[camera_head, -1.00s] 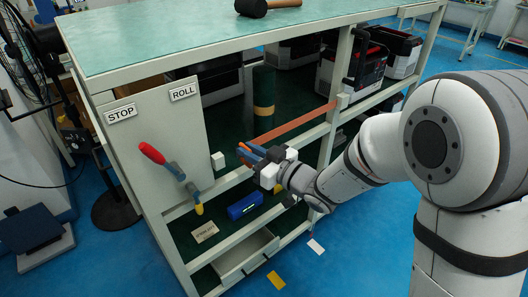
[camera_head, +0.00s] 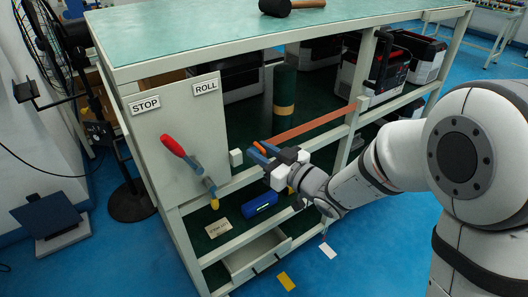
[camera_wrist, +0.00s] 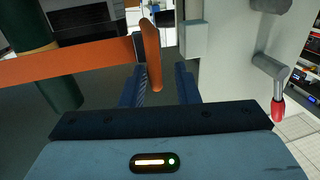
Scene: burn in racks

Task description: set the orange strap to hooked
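The orange strap (camera_head: 310,126) stretches across the open shelf front from the bracket (camera_head: 362,103) on the right post to my gripper. In the wrist view the strap (camera_wrist: 70,64) comes in from the left and ends in an upright orange tab (camera_wrist: 151,55). My gripper (camera_head: 262,152) is at this end, just right of a pale block (camera_head: 236,157) on the panel edge. The block also shows in the wrist view (camera_wrist: 194,40), just right of the tab. The blue fingers (camera_wrist: 160,88) stand apart on either side of the tab, with a visible gap at its right. The strap's end is not seated on the block.
A grey panel (camera_head: 178,130) with STOP and ROLL labels carries a red-handled lever (camera_head: 186,158), left of the block. A green roll (camera_head: 285,90) stands behind the strap. A blue item (camera_head: 260,204) lies on the lower shelf above an open drawer (camera_head: 258,255).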

